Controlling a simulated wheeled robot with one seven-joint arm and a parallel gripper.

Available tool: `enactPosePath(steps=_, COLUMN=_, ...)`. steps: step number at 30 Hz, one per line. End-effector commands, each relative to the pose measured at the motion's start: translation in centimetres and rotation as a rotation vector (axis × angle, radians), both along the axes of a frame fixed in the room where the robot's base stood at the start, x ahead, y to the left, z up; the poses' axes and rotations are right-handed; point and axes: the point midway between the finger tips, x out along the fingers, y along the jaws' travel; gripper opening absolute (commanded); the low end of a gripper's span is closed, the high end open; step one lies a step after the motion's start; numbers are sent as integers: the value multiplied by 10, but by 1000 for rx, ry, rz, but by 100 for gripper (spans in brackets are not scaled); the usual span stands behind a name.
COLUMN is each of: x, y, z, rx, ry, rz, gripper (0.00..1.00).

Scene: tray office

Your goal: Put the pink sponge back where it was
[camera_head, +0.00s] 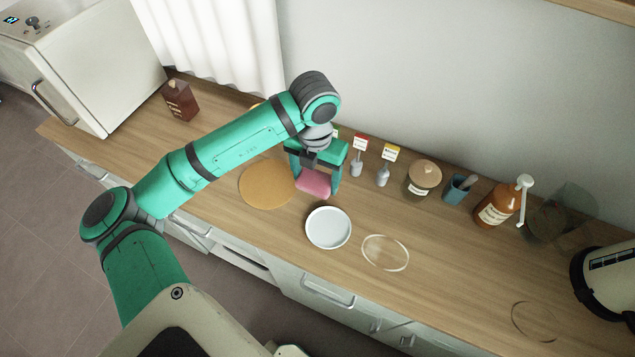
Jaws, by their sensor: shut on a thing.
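The pink sponge (314,183) is between the fingers of my gripper (315,180), above the wooden counter. My gripper is shut on it, with the teal fingers on its left and right sides. The sponge is just behind a round white dish (328,228) and to the right of a round tan mat (267,190). I cannot tell whether the sponge touches the counter. A pale ring outline (385,253) shows on the counter right of the dish. A thinner ring mark (533,321) shows farther right.
A kettle-like appliance (608,280) is at right.

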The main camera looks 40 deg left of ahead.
Motion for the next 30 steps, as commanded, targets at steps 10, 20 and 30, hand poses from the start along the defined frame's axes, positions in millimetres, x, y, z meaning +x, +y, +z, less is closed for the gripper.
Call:
enactPosePath(steps=10, x=6, y=-1, z=-37, rx=0, ry=1, rz=-1, gripper=48)
enactPosePath(steps=20, x=6, y=-1, z=-40, rx=0, ry=1, rz=-1, gripper=48)
enactPosePath(steps=30, x=6, y=-1, z=-47, rx=0, ry=1, rz=-1, gripper=86)
